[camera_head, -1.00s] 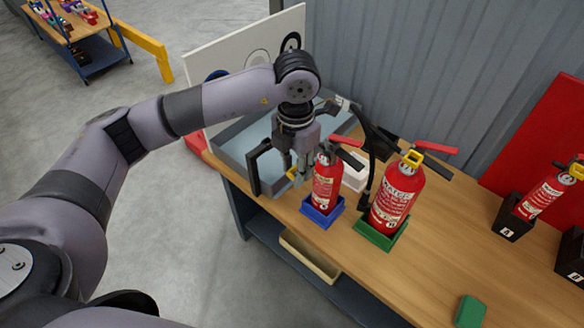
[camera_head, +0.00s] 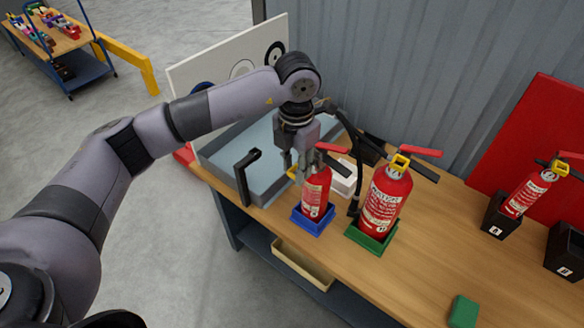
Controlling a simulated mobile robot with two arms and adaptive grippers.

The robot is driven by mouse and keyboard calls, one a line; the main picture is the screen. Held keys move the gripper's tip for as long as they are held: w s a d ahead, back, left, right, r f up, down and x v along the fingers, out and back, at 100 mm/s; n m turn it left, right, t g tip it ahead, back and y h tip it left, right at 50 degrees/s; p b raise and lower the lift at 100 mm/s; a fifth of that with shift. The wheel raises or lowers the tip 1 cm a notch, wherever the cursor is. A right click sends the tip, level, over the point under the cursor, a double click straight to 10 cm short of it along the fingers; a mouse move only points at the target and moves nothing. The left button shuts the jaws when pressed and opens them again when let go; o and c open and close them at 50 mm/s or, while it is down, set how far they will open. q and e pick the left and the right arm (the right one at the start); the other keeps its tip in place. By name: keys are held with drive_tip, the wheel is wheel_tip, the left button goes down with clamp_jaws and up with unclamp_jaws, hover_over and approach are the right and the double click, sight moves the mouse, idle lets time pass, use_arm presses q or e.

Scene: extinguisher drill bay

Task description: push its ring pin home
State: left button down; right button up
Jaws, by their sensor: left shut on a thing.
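A small red extinguisher (camera_head: 315,193) with a white label stands upright in a blue holder (camera_head: 312,219) near the table's front edge. My left gripper (camera_head: 293,168) comes down from above, just left of the extinguisher's head. It is shut on a yellow ring pin (camera_head: 292,174), mostly hidden by the fingers. The ring is close beside the valve; how far its pin reaches in cannot be seen. A larger red extinguisher (camera_head: 384,200) with a yellow ring on its head stands in a green holder (camera_head: 372,238) to the right. My right gripper is not in view.
A grey tray (camera_head: 225,165) and a black bracket (camera_head: 243,178) lie left of the gripper. A white box (camera_head: 344,180) and a black hose sit behind the extinguishers. The middle right tabletop is clear.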

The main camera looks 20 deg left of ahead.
use_arm(q)
drive_tip(key=shift+w+d+b, duration=0.3)
drive_tip(key=shift+w+d, duration=0.05)
drive_tip(key=shift+w, duration=0.45)
drive_tip(key=shift+w+d+b, duration=0.3)
drive_tip(key=shift+w+b, duration=0.05)
drive_tip(key=shift+w, duration=0.4)
drive_tip(key=shift+w+d+b, duration=0.3)
drive_tip(key=shift+w+d, duration=0.05)
drive_tip(key=shift+w, duration=0.45)
drive_tip(key=shift+w, duration=0.1)
drive_tip(key=shift+b, duration=0.4)
drive_tip(key=shift+b, duration=1.3)
idle(3.8)
